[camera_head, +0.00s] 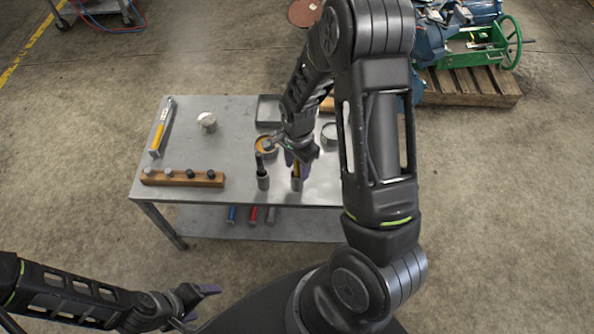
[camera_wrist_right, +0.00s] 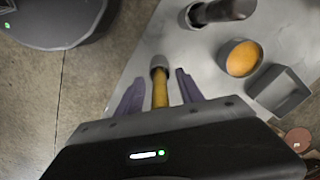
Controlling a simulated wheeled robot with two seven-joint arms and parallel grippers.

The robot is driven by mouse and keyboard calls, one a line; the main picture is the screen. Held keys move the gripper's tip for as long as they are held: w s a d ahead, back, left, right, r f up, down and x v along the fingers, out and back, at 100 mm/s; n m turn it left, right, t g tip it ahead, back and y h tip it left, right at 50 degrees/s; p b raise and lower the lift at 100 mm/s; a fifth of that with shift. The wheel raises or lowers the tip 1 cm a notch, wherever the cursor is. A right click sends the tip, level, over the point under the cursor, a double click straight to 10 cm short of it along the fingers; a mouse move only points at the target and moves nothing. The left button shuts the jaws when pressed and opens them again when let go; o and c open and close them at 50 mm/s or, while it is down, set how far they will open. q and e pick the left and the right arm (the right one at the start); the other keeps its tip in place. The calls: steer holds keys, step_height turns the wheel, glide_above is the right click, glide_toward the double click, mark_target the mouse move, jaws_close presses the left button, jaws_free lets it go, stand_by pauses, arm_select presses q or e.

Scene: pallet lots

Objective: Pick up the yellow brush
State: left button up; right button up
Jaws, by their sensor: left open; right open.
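The yellow brush (camera_head: 296,171) stands upright in a small grey cup (camera_head: 296,185) near the front edge of the metal table. In the right wrist view its yellow handle (camera_wrist_right: 160,92) lies between the two purple fingers, with the grey cup (camera_wrist_right: 158,62) beyond. My right gripper (camera_head: 298,165) is open around the handle, with a gap visible on both sides. It partly hides the brush in the head view. My left gripper (camera_head: 204,302) is open and empty, low in front of the table.
A dark-handled tool in a cup (camera_head: 262,180) stands just left of the brush. An orange-filled round container (camera_wrist_right: 243,58) and a grey tray (camera_wrist_right: 277,92) are close by.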

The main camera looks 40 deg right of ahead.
jaws_close()
stand_by(0.4)
